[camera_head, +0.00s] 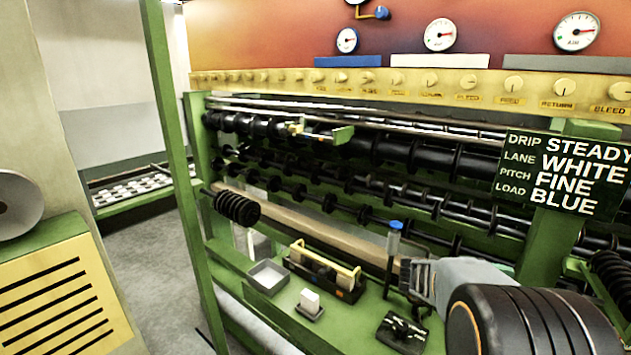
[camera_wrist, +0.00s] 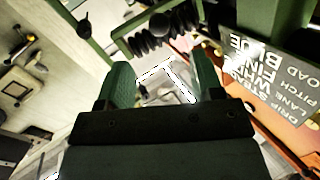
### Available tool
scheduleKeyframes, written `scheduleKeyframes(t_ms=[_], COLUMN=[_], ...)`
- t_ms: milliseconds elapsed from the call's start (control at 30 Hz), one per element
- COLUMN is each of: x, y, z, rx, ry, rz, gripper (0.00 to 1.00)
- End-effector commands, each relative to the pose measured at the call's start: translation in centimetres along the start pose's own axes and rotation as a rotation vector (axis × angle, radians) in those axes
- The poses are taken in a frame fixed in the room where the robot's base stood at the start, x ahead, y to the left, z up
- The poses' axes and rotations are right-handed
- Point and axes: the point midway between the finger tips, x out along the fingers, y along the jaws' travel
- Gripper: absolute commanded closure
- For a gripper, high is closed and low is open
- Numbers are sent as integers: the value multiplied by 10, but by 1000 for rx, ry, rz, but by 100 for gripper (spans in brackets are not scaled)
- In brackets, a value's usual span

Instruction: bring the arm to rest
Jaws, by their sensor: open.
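My arm reaches in from the lower right of the head view, over the green bench of the spool machine. My gripper is at the arm's left end, beside a blue-capped bottle (camera_head: 393,243); its fingers are hard to make out there. In the wrist view my gripper (camera_wrist: 162,68) shows two dark green fingers spread apart. A bright white-edged shape shows beyond the gap, and I cannot tell what it is. I see nothing held between the fingers.
The bench holds a grey tray (camera_head: 268,277), a yellow-handled carrier (camera_head: 324,269), a white block (camera_head: 309,301) and a black fixture (camera_head: 402,332). Black rollers (camera_head: 370,155) run behind. A sign (camera_head: 565,174) hangs at right. Grey floor (camera_head: 150,260) is open at left.

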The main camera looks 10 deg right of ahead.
Motion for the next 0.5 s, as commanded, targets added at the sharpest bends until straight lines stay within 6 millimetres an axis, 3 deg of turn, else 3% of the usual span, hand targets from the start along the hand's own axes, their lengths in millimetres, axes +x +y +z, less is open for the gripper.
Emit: scheduleKeyframes(t_ms=[167,267,400,500], x=[-9,-32,-92,-144], y=[-45,-78,-104,-99], z=[32,55,77,88], rx=[77,89,36,-71], ry=[-178,-335,-589,-776], rz=[-268,-515,-864,-1085], gripper=[40,40,40,40])
